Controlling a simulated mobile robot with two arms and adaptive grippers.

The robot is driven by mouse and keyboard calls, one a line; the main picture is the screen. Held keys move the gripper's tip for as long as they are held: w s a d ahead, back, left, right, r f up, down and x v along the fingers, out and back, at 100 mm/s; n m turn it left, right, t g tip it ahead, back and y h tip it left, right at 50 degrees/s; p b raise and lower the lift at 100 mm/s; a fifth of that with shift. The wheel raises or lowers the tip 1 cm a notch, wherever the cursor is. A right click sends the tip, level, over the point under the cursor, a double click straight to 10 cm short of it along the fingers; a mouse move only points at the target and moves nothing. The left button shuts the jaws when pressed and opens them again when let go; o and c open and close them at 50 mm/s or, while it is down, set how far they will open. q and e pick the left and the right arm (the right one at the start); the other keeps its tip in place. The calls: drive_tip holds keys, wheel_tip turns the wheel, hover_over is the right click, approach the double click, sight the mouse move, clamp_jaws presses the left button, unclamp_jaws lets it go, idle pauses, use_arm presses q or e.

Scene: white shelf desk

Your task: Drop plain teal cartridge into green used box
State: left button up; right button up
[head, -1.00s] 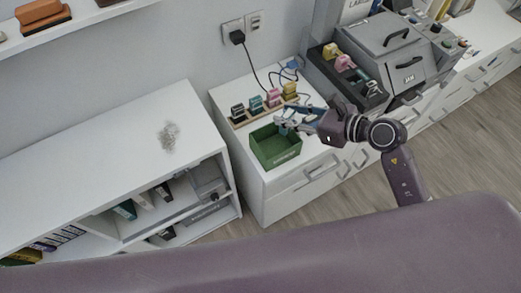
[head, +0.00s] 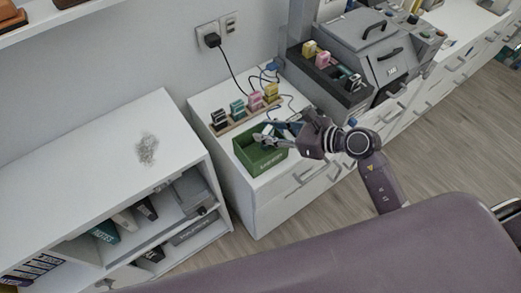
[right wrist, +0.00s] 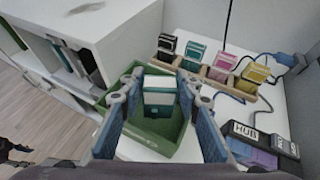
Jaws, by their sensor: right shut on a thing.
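A teal cartridge with a white upper part (right wrist: 158,97) is held between the fingertips of my right gripper (right wrist: 158,86) in the right wrist view. In the head view my right gripper (head: 267,137) is over the open green box (head: 262,163), and its fingers largely hide the cartridge. The green box also shows in the right wrist view (right wrist: 146,148), around and below the cartridge. I cannot tell whether the cartridge touches the box's floor.
Behind the box, a wooden rack (head: 246,114) holds black, teal, pink and yellow cartridges. Cables run from a HUB device (right wrist: 262,145) at the right. A grey machine (head: 375,50) stands right of the box. A white shelf unit (head: 100,150) stands to the left.

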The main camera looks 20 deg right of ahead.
drive_tip(key=o, duration=1.2)
drive_tip(key=v, duration=1.2)
drive_tip(key=shift+d, duration=0.1)
